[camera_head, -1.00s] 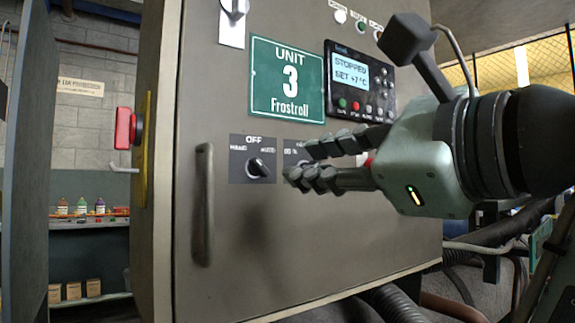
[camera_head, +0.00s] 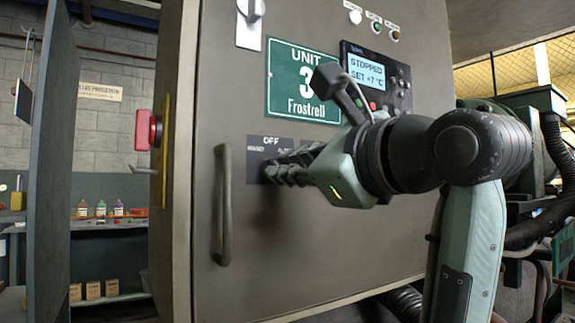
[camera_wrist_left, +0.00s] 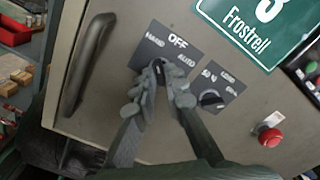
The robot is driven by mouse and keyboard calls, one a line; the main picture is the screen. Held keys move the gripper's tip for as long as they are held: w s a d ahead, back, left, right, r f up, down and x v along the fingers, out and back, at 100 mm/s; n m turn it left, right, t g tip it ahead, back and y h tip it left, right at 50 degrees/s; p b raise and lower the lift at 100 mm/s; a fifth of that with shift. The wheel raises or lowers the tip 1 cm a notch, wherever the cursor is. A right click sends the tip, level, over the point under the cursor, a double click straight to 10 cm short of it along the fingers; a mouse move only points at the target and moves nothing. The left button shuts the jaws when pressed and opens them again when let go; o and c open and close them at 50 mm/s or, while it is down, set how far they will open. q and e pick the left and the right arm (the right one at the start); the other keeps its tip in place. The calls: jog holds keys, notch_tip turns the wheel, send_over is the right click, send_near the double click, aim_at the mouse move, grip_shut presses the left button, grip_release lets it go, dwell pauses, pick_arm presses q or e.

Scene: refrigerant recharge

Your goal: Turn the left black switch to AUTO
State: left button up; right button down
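The left black switch (camera_wrist_left: 158,70) sits on a dark plate marked HAND, OFF and AUTO (camera_wrist_left: 187,48) on the cabinet door. In the wrist view, the fingertips of my left gripper (camera_wrist_left: 160,82) are on both sides of its knob, with a narrow gap between the fingers. I cannot tell whether they press on the knob. The fingers partly cover it, so its exact pointing is unclear. In the head view, the left gripper (camera_head: 290,172) reaches the plate from the right and hides the knob. My right gripper is not in view.
A second black switch (camera_wrist_left: 211,100) is close on the right, with a red button (camera_wrist_left: 270,137) beyond it. A vertical door handle (camera_head: 224,205) stands left of the plate. Above are the green UNIT 3 sign (camera_head: 290,80) and a display panel (camera_head: 375,72) reading STOPPED.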

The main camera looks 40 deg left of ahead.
pick_arm(q)
grip_shut()
jog(key=m+p, duration=0.1)
jog(key=m, duration=0.3)
jog(key=shift+m, duration=0.3)
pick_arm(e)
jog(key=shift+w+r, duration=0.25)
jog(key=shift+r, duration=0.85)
pick_arm(q)
jog(key=shift+p, duration=0.35)
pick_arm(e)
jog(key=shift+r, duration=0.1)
